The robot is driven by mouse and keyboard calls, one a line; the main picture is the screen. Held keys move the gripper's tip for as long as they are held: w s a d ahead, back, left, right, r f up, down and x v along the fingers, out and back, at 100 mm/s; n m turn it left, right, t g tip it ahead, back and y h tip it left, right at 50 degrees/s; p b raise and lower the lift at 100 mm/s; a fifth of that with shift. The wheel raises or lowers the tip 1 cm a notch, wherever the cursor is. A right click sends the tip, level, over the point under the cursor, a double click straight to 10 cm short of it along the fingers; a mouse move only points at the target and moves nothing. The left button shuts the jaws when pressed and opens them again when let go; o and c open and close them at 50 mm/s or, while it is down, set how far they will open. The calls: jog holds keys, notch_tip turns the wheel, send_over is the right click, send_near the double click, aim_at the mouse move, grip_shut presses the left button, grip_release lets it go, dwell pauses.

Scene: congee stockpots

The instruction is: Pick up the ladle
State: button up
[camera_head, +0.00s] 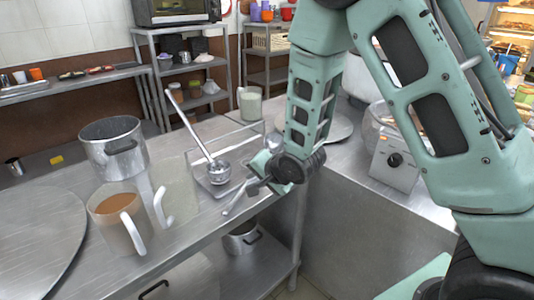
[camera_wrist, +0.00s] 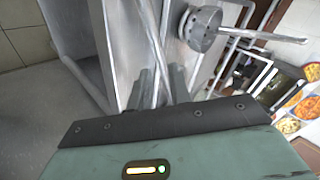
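The metal ladle (camera_head: 219,172) rests with its bowl on a shallow tray (camera_head: 207,188) near the front edge of the steel table. Its long handle slants up and to the left. In the wrist view, the ladle bowl (camera_wrist: 203,30) is at the upper right, with the handle running right.
A steel stockpot (camera_head: 113,150), a pitcher of brown liquid (camera_head: 118,213) and a clear pitcher (camera_head: 176,192) stand left of the tray. A round metal disc (camera_head: 35,240) lies at left. A pot (camera_head: 242,238) sits on the lower shelf.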

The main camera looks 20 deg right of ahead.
aim_at(247, 183)
jog(key=shift+x, duration=2.3)
jog(key=shift+a, duration=0.1)
grip_shut()
